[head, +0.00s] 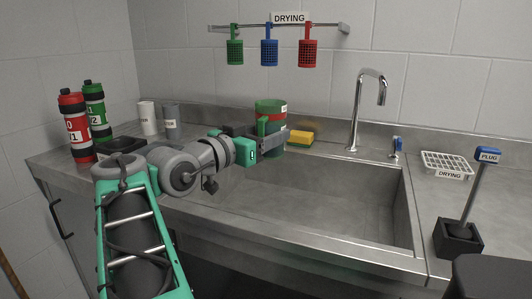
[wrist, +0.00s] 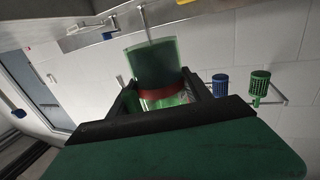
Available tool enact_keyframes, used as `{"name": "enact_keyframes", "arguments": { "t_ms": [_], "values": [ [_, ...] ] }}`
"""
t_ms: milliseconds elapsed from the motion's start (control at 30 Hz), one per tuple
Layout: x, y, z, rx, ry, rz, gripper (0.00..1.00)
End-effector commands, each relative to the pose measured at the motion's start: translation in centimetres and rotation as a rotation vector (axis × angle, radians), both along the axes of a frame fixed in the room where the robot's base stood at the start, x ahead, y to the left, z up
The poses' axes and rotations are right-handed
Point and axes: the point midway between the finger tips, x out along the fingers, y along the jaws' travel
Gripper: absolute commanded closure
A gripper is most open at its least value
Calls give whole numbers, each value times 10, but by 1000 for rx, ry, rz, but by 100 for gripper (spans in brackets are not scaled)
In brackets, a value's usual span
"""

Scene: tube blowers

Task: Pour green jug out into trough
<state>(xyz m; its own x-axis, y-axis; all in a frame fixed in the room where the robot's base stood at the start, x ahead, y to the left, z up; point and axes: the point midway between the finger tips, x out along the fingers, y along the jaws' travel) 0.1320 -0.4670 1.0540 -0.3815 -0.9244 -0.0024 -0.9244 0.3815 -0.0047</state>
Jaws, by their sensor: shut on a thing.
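The green jug (head: 270,106) has a red band and a pale label and looks upright in the head view. My gripper (head: 274,140) is shut on it. In the wrist view the jug (wrist: 151,62) sits between the two dark fingers (wrist: 162,103), its red band close to them. The trough is the steel sink basin (head: 335,212), in front and to the right of the jug. The jug shows over the basin's back left corner; I cannot tell its exact height. The jug's contents are hidden.
A yellow sponge (head: 300,137) lies just right of the jug. The tap (head: 368,100) rises behind the basin. Red (head: 75,127) and green (head: 95,110) bottles and two cups (head: 148,118) stand left. Colored baskets (head: 269,52) hang above. A plug stand (head: 460,238) is right.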

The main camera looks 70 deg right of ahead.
Motion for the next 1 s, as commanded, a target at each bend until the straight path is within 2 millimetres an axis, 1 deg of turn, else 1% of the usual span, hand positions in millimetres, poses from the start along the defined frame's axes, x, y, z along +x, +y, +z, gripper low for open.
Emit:
{"name": "enact_keyframes", "arguments": {
  "t_ms": [167, 700, 733, 767, 1000],
  "values": [
    [0, -4, -6, -2, 1, 0, 100],
    [6, -28, -49, -2, 2, 12, 100],
    [6, -29, -49, -1, 0, 13, 100],
    [5, -28, -42, 8, 0, 13, 100],
    [4, -25, -38, 74, 0, 9, 100]
  ]
}}
